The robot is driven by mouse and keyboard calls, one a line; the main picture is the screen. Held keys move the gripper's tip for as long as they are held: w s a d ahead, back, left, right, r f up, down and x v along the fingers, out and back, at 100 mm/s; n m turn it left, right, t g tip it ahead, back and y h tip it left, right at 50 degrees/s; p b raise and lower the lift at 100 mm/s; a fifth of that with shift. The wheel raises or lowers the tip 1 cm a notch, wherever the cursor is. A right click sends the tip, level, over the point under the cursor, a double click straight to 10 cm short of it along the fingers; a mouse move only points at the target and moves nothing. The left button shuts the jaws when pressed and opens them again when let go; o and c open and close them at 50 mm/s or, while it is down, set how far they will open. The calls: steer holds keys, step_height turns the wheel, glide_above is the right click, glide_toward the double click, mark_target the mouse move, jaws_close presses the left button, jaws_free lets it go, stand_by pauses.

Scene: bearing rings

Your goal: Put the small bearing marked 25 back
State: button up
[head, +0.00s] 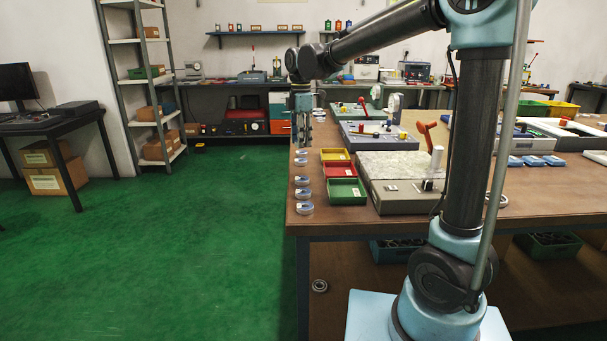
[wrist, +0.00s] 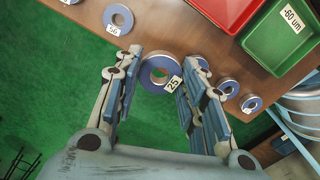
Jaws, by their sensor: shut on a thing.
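The small bearing marked 25 (wrist: 153,66) is a blue-rimmed ring with a white tag, between the fingers of my gripper (wrist: 162,72) in the wrist view. My gripper is shut on it, with one finger on either side. In the wrist view the ring overlaps the table's edge, with green floor on the near side. In the head view my gripper (head: 302,141) points down at the far left edge of the workbench (head: 325,218). I cannot clearly make out the held ring there.
Other bearings line the bench's left edge, including a near one (head: 305,208) and one marked 56 (wrist: 117,18). Yellow (head: 335,154), red (head: 337,169) and green (head: 346,191) trays stand right of the row. A ring (head: 320,285) lies on the lower shelf.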

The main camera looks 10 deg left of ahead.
mark_target(302, 173)
steer(key=shift+f, duration=5.05)
steer(key=o, duration=1.2)
steer(key=shift+f, duration=0.1)
steer(key=shift+o, duration=0.2)
step_height(302, 173, up, 12)
steer(key=shift+r, duration=0.15)
